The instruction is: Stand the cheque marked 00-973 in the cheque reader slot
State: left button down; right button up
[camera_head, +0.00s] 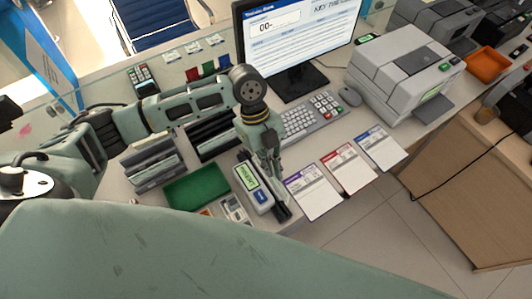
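My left gripper (281,208) points down at the front of the counter. It is between a small white device with a green display (249,176) and a form with a purple header (314,191). The device may be the cheque reader, but my gripper and wrist cover its right side, and I cannot make out a slot. The fingertips are dark and small, so I cannot tell whether they are open or hold something. I cannot read 00-973 on any paper. My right gripper is not in view.
A red-headed form (348,169) and a blue-headed form (381,148) lie to the right. Behind are a keypad (298,122), a monitor (297,40) showing "00-", and a grey printer (403,78). A green tray (197,187) and dark racks (152,165) are left.

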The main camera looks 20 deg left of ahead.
aim_at(269, 179)
pick_arm(q)
jog(key=shift+f, duration=0.2)
jog(key=shift+w+f+b, duration=0.1)
jog(key=shift+f+b, duration=0.1)
jog(key=shift+b, duration=0.15)
jog(key=shift+f+b, duration=0.35)
jog(key=shift+f, duration=0.05)
jog(key=shift+f+b, duration=0.8)
jog(key=shift+f, duration=0.05)
jog(key=shift+f+b, duration=0.9)
jog(key=shift+f, duration=0.05)
jog(key=shift+f+b, duration=1.15)
jog(key=shift+f, duration=0.95)
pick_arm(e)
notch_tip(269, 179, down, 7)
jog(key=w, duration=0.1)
pick_arm(q)
jog(key=c, duration=2.5)
grip_release()
jog(key=o, duration=0.6)
jog(key=shift+o, duration=0.2)
